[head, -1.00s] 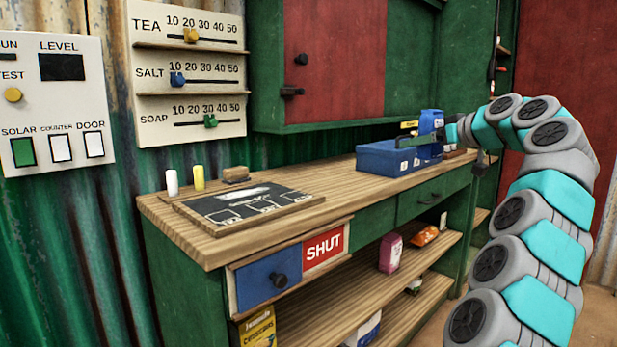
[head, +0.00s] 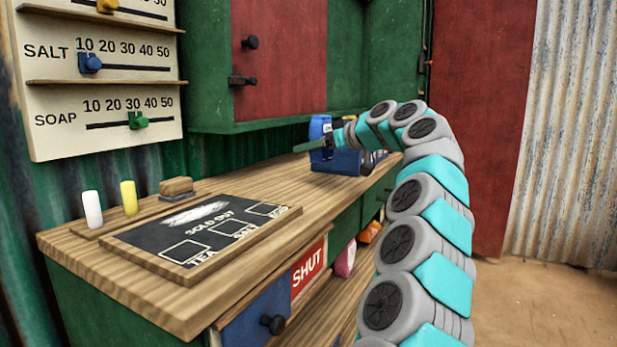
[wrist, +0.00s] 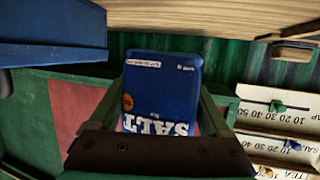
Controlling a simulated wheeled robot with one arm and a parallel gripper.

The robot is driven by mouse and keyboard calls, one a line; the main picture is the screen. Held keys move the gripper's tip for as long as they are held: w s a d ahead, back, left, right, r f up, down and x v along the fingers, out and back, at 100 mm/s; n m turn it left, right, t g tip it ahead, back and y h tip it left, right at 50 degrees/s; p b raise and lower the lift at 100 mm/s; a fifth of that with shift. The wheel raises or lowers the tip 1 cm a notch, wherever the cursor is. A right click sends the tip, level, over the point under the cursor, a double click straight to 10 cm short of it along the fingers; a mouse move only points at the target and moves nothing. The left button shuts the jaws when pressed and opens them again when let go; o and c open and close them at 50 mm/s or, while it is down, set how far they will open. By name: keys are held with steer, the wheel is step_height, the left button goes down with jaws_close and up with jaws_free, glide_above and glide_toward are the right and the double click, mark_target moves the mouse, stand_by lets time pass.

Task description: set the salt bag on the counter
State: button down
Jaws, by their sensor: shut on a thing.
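The salt bag (wrist: 160,90) is blue with white SALT lettering, which appears upside down in the wrist view. My gripper (wrist: 158,112) is shut on it, with a green finger on each side. In the head view, the bag (head: 317,129) shows as a small blue shape at my gripper (head: 327,146), above the left end of the blue bin. My gripper and arm partly hide it there. The wooden counter (head: 240,180) runs below; I cannot tell the exact gap under the bag.
The blue bin (head: 340,161) stands on the counter beneath my gripper. A chalkboard (head: 200,232), white and yellow sticks and a wooden block (head: 177,188) occupy the near end. Counter between board and bin is clear. A green and red cabinet (head: 280,60) hangs behind.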

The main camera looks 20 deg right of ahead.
mark_target(313, 184)
steer(key=shift+a+f, duration=0.1)
steer(key=shift+f, duration=2.9)
steer(key=shift+f+b, duration=0.1)
steer(key=shift+b, duration=0.25)
jaws_free()
steer(key=v, duration=1.2)
steer(key=shift+b, duration=0.4)
steer(key=shift+s, duration=0.1)
